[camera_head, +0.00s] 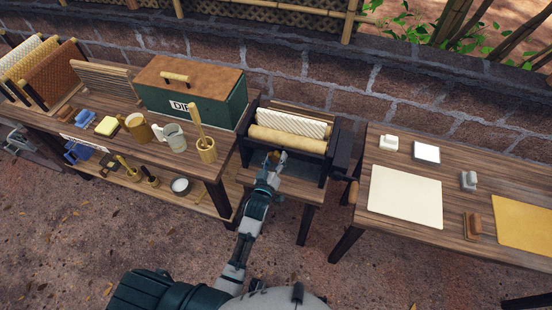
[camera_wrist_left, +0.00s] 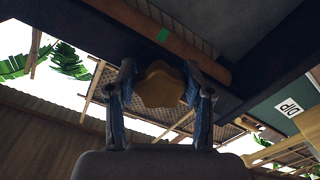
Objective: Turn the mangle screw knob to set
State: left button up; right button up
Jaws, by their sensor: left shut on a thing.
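The mangle (camera_head: 318,172) has a dark frame with a white ribbed roller (camera_head: 290,121) and a smooth tan roller (camera_head: 285,139). Its wooden screw knob (camera_wrist_left: 160,88) is at the front of the frame, mostly hidden by my gripper in the head view. My left gripper (camera_head: 274,160) is shut on the knob, with one finger on each side of it, as the left wrist view shows. My right gripper is not in view.
A crank with a wooden handle (camera_head: 352,191) sticks out at the mangle's right. The right table holds a cream sheet (camera_head: 405,196), a yellow sheet (camera_head: 525,226) and small blocks.

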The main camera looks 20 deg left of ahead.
pick_arm(q)
jog(key=shift+r+m+p, duration=0.2)
jog(key=shift+m+p, duration=0.4)
jog(key=shift+p, duration=0.1)
jog(key=shift+m+p, duration=0.5)
jog(key=shift+m, duration=0.2)
jog(key=shift+a+f+m, duration=0.1)
jog(key=shift+f+m, duration=0.1)
jog(key=shift+m, duration=0.3)
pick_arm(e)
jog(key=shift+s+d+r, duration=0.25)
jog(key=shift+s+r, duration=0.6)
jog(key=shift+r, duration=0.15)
pick_arm(q)
jog(key=o, duration=1.2)
jog(key=shift+s, duration=0.1)
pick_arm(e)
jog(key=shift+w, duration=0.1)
pick_arm(q)
jog(key=s, duration=1.1)
jog(key=shift+s+a+f, duration=0.1)
jog(key=shift+s+a, duration=0.05)
jog(key=shift+s, duration=0.25)
